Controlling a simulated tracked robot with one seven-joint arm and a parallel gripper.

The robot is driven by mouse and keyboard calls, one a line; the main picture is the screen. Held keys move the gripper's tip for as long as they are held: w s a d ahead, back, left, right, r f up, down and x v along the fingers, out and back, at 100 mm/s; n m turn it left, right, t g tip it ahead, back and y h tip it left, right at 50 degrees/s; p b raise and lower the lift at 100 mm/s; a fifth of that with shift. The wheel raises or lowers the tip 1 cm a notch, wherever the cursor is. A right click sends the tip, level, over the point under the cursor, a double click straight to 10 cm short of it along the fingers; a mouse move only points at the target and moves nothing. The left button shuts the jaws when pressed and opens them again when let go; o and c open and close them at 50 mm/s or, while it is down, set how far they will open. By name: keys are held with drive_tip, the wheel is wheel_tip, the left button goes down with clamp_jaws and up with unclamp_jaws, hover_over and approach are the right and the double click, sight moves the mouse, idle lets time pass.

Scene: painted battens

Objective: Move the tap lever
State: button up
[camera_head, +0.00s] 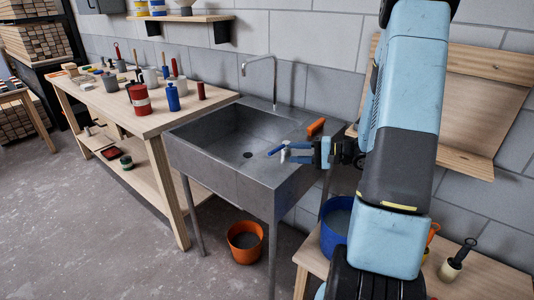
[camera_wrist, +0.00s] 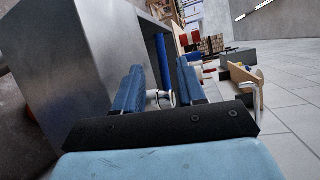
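The tap's grey curved spout (camera_head: 262,62) rises from the back ledge of the grey metal sink (camera_head: 222,171). An orange piece (camera_head: 316,127) sits on the ledge right of the spout; I cannot tell whether it is the tap lever. My gripper (camera_head: 281,153) is over the right part of the sink, in front of and lower in the picture than the orange piece. Its blue fingers are apart in the wrist view (camera_wrist: 159,88). A small pale piece (camera_wrist: 165,98) shows between them there; I cannot tell what it is or whether it is touched.
A wooden workbench (camera_head: 92,99) with cans, bottles and tools stands left of the sink. An orange bucket (camera_head: 245,240) is on the floor below. A low wooden table with a blue bucket (camera_head: 334,238) is at right. A wooden panel (camera_head: 478,105) is on the wall behind my arm.

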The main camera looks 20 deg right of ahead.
sight(279, 149)
drive_tip(key=x, duration=1)
drive_tip(key=shift+s, duration=0.1)
clamp_jaws()
drive_tip(key=shift+f, duration=0.1)
